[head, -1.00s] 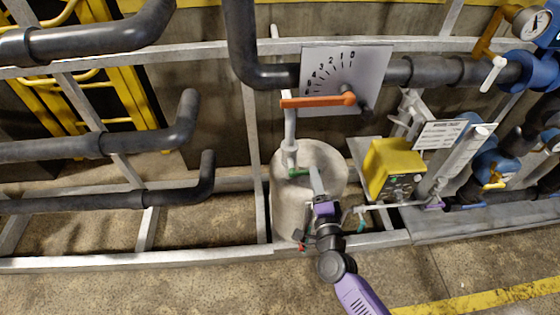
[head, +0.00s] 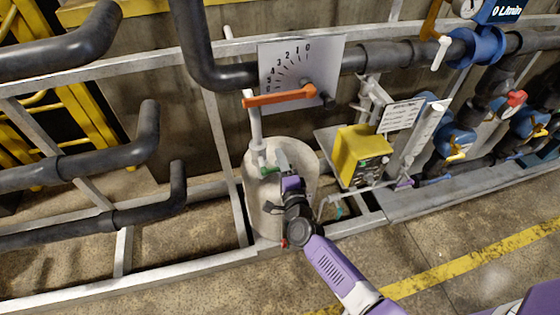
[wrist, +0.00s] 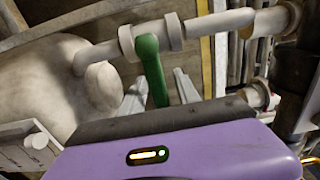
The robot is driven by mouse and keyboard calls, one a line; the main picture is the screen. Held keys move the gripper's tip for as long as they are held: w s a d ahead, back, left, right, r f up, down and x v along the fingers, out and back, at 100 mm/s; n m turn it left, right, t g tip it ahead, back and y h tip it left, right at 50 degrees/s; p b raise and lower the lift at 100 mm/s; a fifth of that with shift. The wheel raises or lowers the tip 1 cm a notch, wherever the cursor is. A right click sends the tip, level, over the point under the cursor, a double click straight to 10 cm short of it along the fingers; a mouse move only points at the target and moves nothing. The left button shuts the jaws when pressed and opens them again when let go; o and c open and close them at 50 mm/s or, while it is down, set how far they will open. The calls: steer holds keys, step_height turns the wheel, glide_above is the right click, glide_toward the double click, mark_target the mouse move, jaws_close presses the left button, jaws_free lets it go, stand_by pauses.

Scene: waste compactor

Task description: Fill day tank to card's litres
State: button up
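The beige day tank (head: 262,218) stands on the floor in the head view, below a grey pipe. A green valve handle (head: 266,170) sits at its top and also shows in the wrist view (wrist: 152,70). My gripper (head: 283,162) is at the tank's top, close to the handle. In the wrist view its two grey fingers (wrist: 158,88) are apart, one on each side of the handle's lower end. I cannot tell whether they touch it. A white card (head: 400,115) with text too small to read is right of the tank. A clear upright tube (head: 424,135) stands beside the card.
An orange lever (head: 280,96) lies across a numbered dial plate (head: 300,65). A yellow box (head: 362,155) stands right of the tank. A blue flow meter (head: 507,10) reads 0 L/min. Dark pipes (head: 90,155) and a grey frame (head: 190,273) surround the area. Floor in front is clear.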

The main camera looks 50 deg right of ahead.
steer(key=shift+w, duration=0.1)
jaws_close()
stand_by(1.4)
